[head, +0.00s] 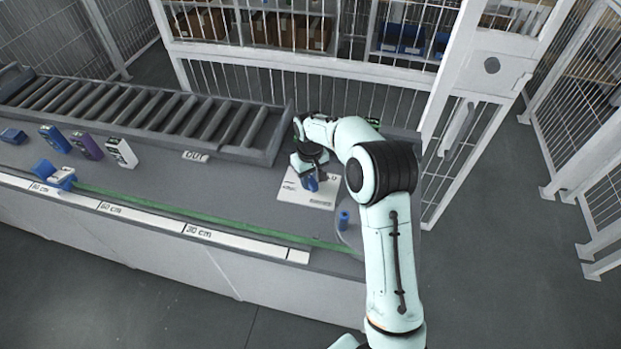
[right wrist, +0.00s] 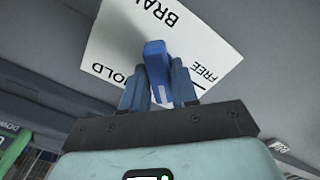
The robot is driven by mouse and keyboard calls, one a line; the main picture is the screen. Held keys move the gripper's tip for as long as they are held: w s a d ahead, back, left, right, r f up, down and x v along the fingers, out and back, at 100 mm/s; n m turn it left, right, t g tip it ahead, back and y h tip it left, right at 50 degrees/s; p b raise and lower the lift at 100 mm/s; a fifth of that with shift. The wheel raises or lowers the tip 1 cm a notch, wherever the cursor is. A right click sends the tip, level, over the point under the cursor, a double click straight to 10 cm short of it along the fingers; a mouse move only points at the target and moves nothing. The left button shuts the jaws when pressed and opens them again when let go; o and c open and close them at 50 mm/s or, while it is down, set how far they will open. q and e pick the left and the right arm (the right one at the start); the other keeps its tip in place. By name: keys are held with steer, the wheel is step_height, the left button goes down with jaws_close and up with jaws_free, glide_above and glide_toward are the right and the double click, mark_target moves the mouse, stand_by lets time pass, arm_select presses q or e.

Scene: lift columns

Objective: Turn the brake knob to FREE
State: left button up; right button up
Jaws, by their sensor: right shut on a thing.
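The blue brake knob (right wrist: 155,62) is a bar-shaped handle on a white plate (right wrist: 120,45) marked BRAKE, HOLD and FREE. In the right wrist view its bar lies between the HOLD word on the left and the FREE word on the right; I cannot tell its exact setting. My right gripper (right wrist: 157,92) is shut on the knob, a finger on each side. In the head view the gripper (head: 309,176) is over the plate (head: 299,199) at the right end of the bench, partly hidden by its own arm. My left gripper is not in view.
A small blue post (head: 343,221) stands on the bench near my right forearm. A roller conveyor (head: 150,108) runs along the back. Blue, purple and white devices (head: 121,153) stand at the left. A wire fence (head: 300,62) is behind; the bench middle is clear.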

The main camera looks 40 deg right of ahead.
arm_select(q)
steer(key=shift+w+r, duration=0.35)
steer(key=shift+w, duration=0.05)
arm_select(e)
steer(key=n, duration=0.4)
steer(key=n, duration=0.2)
steer(key=shift+n+p, duration=0.3)
steer(key=shift+p, duration=0.1)
steer(key=n, duration=0.2)
steer(key=shift+n, duration=0.3)
steer(key=o, duration=0.8)
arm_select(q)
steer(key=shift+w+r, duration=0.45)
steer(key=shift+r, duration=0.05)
arm_select(e)
steer(key=shift+o, duration=0.2)
steer(key=shift+r, duration=0.1)
